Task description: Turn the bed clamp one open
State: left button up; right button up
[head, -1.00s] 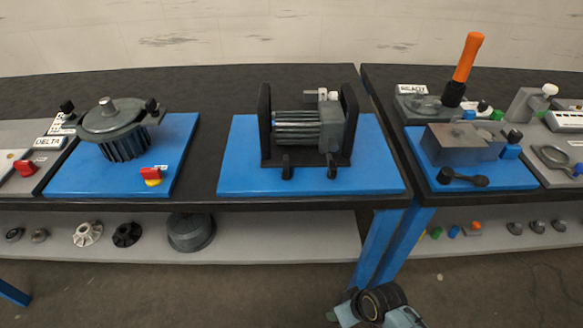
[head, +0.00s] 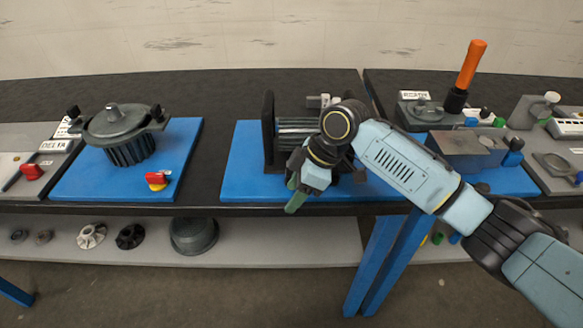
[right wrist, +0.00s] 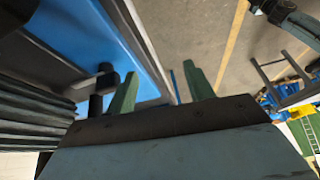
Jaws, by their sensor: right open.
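The motor (head: 297,128) sits in a black cradle (head: 268,130) on a blue plate (head: 243,150). Its two dark clamp levers at the front edge are hidden behind my right arm in the head view. My right gripper (head: 295,197) is in front of the cradle, fingers pointing down and toward me. In the right wrist view my right gripper (right wrist: 160,88) is open with nothing between its green fingers. A dark clamp lever with a knob (right wrist: 106,78) stands just left of the left finger, outside the jaws. I cannot tell which clamp it is. My left gripper is out of view.
A second blue plate (head: 75,178) at left carries a finned unit (head: 125,135) and a red-yellow switch (head: 157,180). At right are a grey block (head: 468,148) and an orange-handled tool (head: 470,65). A shelf (head: 270,240) below holds round parts.

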jog(key=w+d+r+n, duration=0.1)
jog(key=w+d+r, duration=0.3)
jog(key=w+r, duration=0.55)
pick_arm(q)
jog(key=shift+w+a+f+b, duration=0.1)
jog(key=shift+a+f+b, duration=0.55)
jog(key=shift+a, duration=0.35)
pick_arm(e)
jog(key=shift+h, duration=0.4)
jog(key=x, duration=0.4)
jog(key=s+x, duration=0.1)
jog(key=x, duration=0.6)
jog(key=shift+s+a+f, duration=0.2)
jog(key=shift+s+a, duration=0.05)
jog(key=shift+a, duration=0.05)
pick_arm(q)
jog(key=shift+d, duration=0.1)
pick_arm(e)
jog(key=c, duration=1)
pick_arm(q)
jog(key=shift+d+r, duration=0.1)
